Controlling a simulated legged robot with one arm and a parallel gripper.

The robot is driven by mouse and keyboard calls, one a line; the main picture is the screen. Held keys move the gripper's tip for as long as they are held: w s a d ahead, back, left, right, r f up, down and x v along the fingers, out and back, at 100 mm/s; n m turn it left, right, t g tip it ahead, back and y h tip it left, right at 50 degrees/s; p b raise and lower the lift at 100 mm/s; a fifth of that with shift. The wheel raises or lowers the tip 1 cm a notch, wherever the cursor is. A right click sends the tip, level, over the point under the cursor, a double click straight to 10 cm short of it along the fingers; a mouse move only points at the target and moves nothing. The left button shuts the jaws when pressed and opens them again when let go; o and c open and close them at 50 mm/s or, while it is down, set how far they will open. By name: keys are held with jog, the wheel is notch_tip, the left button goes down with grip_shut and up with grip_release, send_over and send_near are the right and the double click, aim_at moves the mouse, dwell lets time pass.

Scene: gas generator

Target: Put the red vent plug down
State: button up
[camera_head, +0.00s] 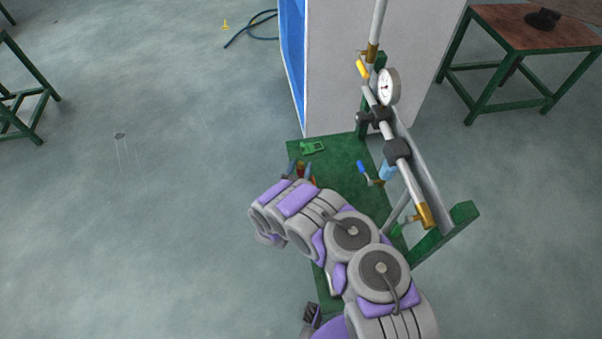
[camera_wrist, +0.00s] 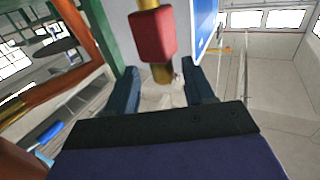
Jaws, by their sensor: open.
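The red vent plug (camera_wrist: 152,36) is a red block with brass above and below it, at the top centre of the wrist view. My gripper (camera_wrist: 163,80) is open, with its two dark blue fingers apart. The plug's lower brass end appears between the fingertips in that view. I cannot tell whether either finger touches it. In the head view my gripper (camera_head: 298,169) is above the green bench top, largely hidden behind my arm. Only a small reddish patch shows beside it there.
The green bench (camera_head: 343,160) carries a small green device (camera_head: 312,147). A pipe with a pressure gauge (camera_head: 389,87), a yellow handle (camera_head: 362,69) and a blue-handled valve (camera_head: 362,167) stands on the right. A grey cabinet (camera_head: 375,40) is behind.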

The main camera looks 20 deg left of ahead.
jog(key=shift+w+a+f, duration=0.1)
jog(key=shift+w+a, duration=0.3)
jog(key=shift+w, duration=0.45)
jog(key=shift+d, duration=0.25)
jog(key=c, duration=0.5)
jog(key=shift+a, duration=0.1)
grip_shut()
